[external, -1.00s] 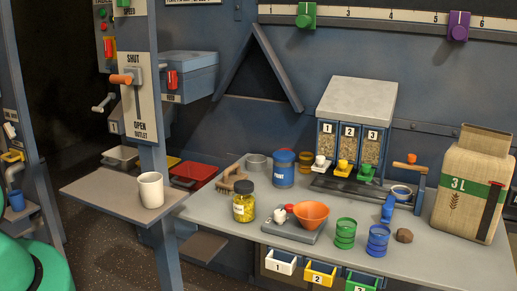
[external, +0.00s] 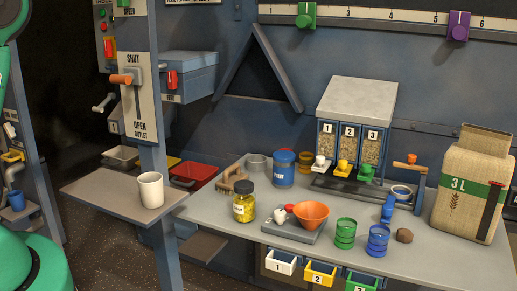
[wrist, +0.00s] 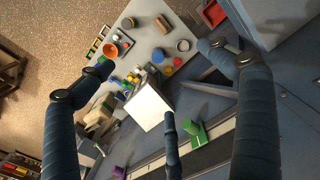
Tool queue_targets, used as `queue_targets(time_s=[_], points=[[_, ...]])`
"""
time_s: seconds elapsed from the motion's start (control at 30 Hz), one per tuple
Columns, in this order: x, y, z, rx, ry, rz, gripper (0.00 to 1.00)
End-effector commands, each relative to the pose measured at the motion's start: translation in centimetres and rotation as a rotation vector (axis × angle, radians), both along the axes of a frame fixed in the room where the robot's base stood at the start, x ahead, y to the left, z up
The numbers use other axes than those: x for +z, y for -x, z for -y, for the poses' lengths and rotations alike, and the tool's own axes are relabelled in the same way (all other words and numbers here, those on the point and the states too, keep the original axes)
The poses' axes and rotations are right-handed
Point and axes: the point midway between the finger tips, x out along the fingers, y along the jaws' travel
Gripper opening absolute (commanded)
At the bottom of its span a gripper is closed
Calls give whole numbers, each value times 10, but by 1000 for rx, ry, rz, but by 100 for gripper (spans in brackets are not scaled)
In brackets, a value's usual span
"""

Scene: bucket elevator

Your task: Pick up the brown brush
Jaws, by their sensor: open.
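The brown brush (external: 236,181) lies on the left back part of the grey table, behind the yellow-filled jar (external: 244,207). In the wrist view the brush (wrist: 164,24) shows small near the top, between my fingers and well beyond them. My gripper (wrist: 156,58) is open, its dark blue fingers spread wide with nothing between them. It is high above the table and apart from the brush. The external view does not show my gripper.
A blue tin (external: 283,170), an orange bowl (external: 311,214) and a red tray (external: 193,174) stand near the brush. A white mug (external: 150,190) sits on the left shelf. The grey post (external: 152,100) rises beside that shelf.

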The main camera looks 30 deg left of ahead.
Motion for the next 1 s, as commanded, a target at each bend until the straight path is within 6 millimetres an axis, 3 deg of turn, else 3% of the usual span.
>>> queue_targets(time_s=[0.27, 0.47, 0.57, 0.67, 0.77, 0.87, 1.0], points=[[-27, -1, 0, 0, 0, -3, 93], [-64, -1, 0, 0, 0, -4, 93], [-91, 0, 0, 0, 0, -6, 93], [-128, 0, 0, 0, -1, -8, 93], [-178, 1, 0, 0, -1, -12, 93], [-242, 1, 0, 0, -1, -13, 93], [-346, 2, 0, 0, -1, -15, 93]])
